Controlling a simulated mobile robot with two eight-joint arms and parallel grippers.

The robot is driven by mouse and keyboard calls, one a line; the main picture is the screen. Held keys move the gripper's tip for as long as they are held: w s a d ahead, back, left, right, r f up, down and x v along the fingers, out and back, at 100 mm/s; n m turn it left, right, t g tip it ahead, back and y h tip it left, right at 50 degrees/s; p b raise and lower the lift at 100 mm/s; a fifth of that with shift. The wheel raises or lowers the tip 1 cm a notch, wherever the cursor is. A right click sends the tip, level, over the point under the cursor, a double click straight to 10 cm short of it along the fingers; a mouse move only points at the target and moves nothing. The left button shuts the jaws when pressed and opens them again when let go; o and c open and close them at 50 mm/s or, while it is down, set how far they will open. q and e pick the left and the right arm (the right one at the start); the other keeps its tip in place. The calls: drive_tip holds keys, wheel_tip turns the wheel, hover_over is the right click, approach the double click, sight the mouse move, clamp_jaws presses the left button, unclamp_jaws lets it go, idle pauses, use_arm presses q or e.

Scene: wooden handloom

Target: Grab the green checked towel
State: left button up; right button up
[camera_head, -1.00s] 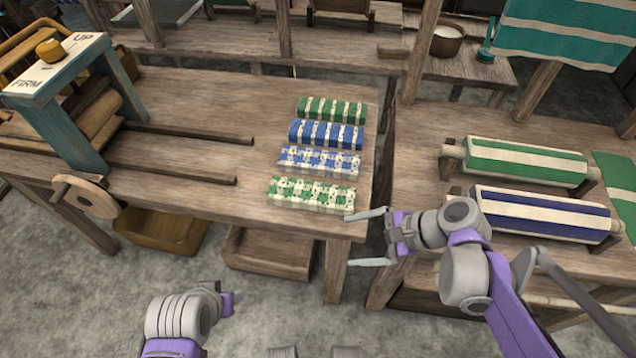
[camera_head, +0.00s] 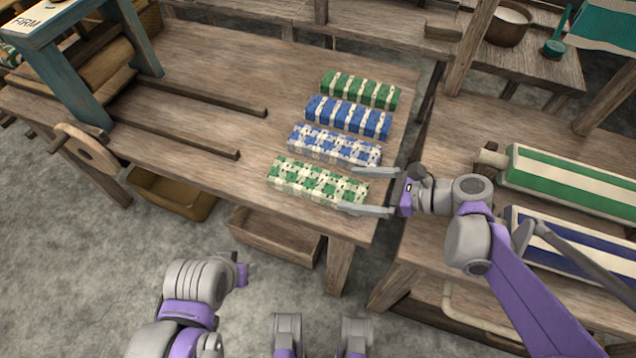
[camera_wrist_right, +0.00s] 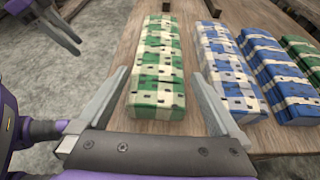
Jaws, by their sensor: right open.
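The green checked towel (camera_head: 318,182) is a folded green and cream bundle, nearest the front edge of the wooden table. It also shows in the right wrist view (camera_wrist_right: 158,75), lying lengthwise ahead of the fingers. My right gripper (camera_head: 362,190) is open at the towel's right end, one finger on each side of that end in the head view. In the wrist view the fingers (camera_wrist_right: 162,98) point at the towel with nothing held. My left gripper (camera_head: 243,275) is low in front of the table, away from the towel; its jaws are too small to judge.
A blue checked towel (camera_head: 334,146) lies just behind the green checked one. Blue striped (camera_head: 348,117) and green striped (camera_head: 360,91) towels lie farther back. Wooden rails (camera_head: 190,139) lie to the left. A side table with striped rolls (camera_head: 580,185) stands right.

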sight(331, 185)
drive_tip(key=x, duration=0.2)
drive_tip(key=b+x, duration=0.1)
drive_tip(key=x, duration=0.2)
drive_tip(key=shift+a+r, duration=0.15)
drive_tip(key=shift+a, duration=0.15)
drive_tip(key=c, duration=1.1)
